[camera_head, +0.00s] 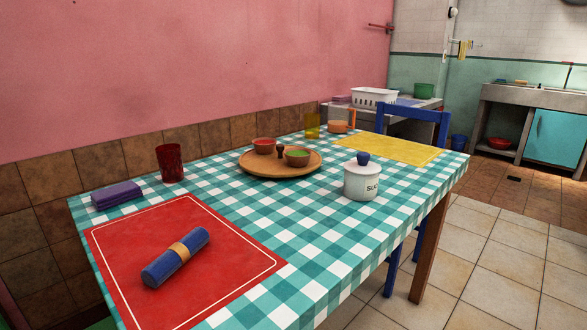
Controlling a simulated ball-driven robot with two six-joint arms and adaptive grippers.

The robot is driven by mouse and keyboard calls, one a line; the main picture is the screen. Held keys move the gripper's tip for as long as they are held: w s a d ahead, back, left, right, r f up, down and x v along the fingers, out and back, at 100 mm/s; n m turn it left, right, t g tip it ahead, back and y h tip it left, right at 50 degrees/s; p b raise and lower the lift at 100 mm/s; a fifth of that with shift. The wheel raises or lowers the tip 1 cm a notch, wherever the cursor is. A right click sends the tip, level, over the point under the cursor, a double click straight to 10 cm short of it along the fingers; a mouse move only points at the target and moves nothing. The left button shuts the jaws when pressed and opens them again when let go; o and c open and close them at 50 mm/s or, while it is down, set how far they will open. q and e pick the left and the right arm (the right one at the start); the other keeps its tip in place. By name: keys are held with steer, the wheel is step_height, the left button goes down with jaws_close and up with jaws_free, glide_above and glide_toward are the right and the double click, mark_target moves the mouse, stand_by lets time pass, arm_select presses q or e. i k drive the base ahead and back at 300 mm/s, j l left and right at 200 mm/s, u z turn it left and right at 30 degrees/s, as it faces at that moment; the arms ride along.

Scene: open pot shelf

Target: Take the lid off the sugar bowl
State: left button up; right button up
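The white sugar bowl (361,185) stands upright on the checked table, right of the middle in the head view. Dark lettering shows on its side, partly turned away. Its lid (362,166) sits on top, with a dark blue round knob (363,157). Neither of my grippers shows in this view.
The table has a teal checked cloth (320,235). A wooden tray (255,172) with small bowls stands behind left of the sugar bowl. A red mat (120,255) holds a rolled blue napkin (175,258). A yellow mat (400,149) lies behind right. Cloth around the bowl is clear.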

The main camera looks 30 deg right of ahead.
mark_target(362, 166)
steer(key=l+u, duration=0.6)
steer(key=u, duration=0.25)
steer(key=l+u, duration=0.25)
steer(key=u, duration=0.15)
steer(key=k+l+u, duration=0.2)
steer(key=u, duration=0.2)
